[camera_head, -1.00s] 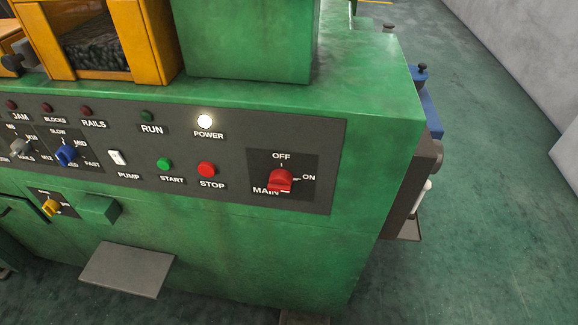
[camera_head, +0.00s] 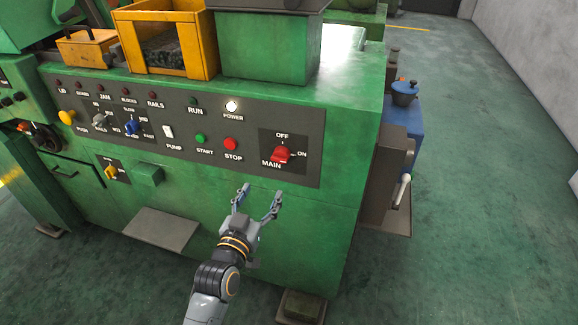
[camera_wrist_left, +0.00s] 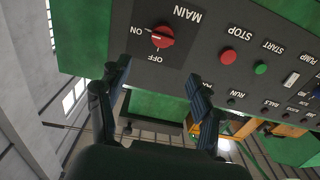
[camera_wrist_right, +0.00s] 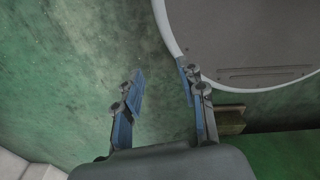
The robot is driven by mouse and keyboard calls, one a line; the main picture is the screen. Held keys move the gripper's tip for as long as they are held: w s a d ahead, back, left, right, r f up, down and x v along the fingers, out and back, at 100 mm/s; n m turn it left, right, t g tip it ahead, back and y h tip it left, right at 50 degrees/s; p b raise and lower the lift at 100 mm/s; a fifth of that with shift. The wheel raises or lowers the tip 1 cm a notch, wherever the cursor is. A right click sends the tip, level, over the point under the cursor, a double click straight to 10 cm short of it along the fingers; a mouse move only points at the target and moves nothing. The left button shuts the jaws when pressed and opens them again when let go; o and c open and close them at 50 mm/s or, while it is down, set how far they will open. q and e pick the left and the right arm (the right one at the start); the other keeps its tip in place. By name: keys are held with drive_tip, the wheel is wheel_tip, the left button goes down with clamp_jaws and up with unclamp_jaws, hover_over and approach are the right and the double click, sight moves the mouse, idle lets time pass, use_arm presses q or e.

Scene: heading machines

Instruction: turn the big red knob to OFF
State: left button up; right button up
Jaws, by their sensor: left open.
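The big red knob (camera_head: 281,154) labelled MAIN sits at the right end of the dark control panel. Its white mark points to ON, on its right; OFF is above it. My left gripper (camera_head: 260,192) is open and empty, in front of the green machine, below and slightly left of the knob. In the left wrist view the knob (camera_wrist_left: 161,37) appears upside down, beyond the open fingers (camera_wrist_left: 158,76), apart from them. My right gripper (camera_wrist_right: 162,72) is open and empty in the right wrist view, over green floor; the head view does not show it.
The POWER lamp (camera_head: 231,106) is lit white. The red STOP button (camera_head: 233,143) and green START button (camera_head: 200,139) are left of the knob. A grey plate (camera_head: 160,229) juts out low on the machine. Open floor lies to the right.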

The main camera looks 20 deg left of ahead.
use_arm(q)
approach(278, 159)
drive_tip(key=w, duration=0.5)
drive_tip(key=w+p, duration=0.1)
drive_tip(key=w, duration=0.3)
drive_tip(key=shift+w+d+f+p, duration=0.1)
drive_tip(key=shift+w+d+p, duration=0.1)
drive_tip(key=shift+w+p, duration=0.15)
use_arm(e)
drive_tip(key=shift+w+a+r, duration=0.2)
drive_tip(key=shift+a+r, duration=0.05)
drive_tip(key=shift+r, duration=0.2)
drive_tip(key=shift+w+a+r, duration=0.15)
drive_tip(key=shift+a+r, duration=0.05)
drive_tip(key=shift+r, duration=0.2)
use_arm(q)
drive_tip(key=c, duration=1.1)
drive_tip(key=shift+c, duration=0.2)
use_arm(e)
drive_tip(key=shift+a, duration=0.5)
